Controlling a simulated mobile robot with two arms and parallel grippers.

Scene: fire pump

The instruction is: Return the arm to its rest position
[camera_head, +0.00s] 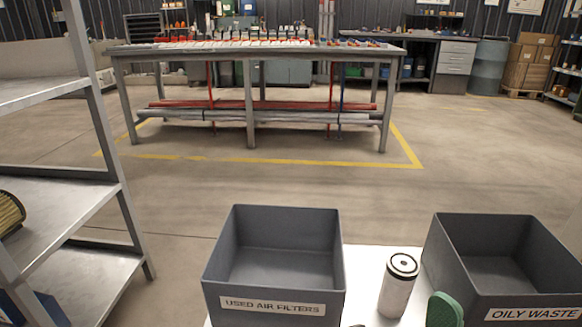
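Neither of my arms nor either gripper can be made out in the head view. A white cylindrical filter (396,288) with a black ringed top stands upright on a white surface (368,260), between two grey bins. The left bin (272,284), labelled "USED AIR FILTERS", looks empty inside. The right bin (500,262), labelled "OILY WASTE", shows no contents in its visible part. A green rounded object (444,311) stands at the bottom edge beside the filter, partly cut off.
A metal shelf rack (70,200) stands at the left, with a yellowish pleated filter (9,214) on it. A long workbench (255,50) with tools stands at the back inside a yellow floor line. The floor between is clear.

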